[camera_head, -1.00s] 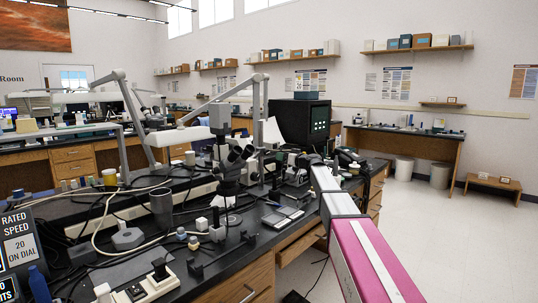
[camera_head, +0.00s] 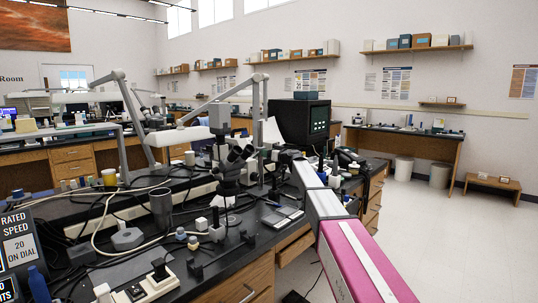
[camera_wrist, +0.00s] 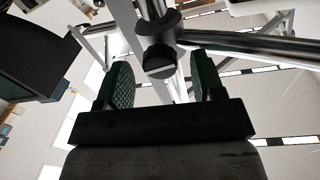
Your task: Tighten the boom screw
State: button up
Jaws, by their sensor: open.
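In the wrist view, a black ribbed screw knob (camera_wrist: 160,61) sits on a dark clamp where bright metal tubes meet. My gripper (camera_wrist: 160,66) is open, with its two green-padded fingers on either side of the knob in the picture. Gaps show between the knob and both fingers, and I see no contact. Whether the knob lies between the pads in depth, I cannot tell. In the head view, a microscope (camera_head: 230,165) stands on the black bench. My arm reaches over the bench's right side, and the gripper is too small and cluttered to make out there.
Cables, small parts and a power strip (camera_head: 150,290) crowd the black bench (camera_head: 225,262). A large black box (camera_head: 300,122) stands behind my arm's far end. In the wrist view, a dark box (camera_wrist: 35,60) fills the upper left. Open floor (camera_head: 440,240) lies to the right.

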jog(key=shift+w+a, duration=0.1)
jog(key=shift+a, duration=0.05)
jog(key=c, duration=0.9)
jog(key=shift+m, duration=0.3)
jog(key=m, duration=0.8)
jog(key=shift+w+m+g, duration=0.1)
jog(key=shift+m+g, duration=0.2)
jog(key=shift+m, duration=0.1)
jog(key=o, duration=0.9)
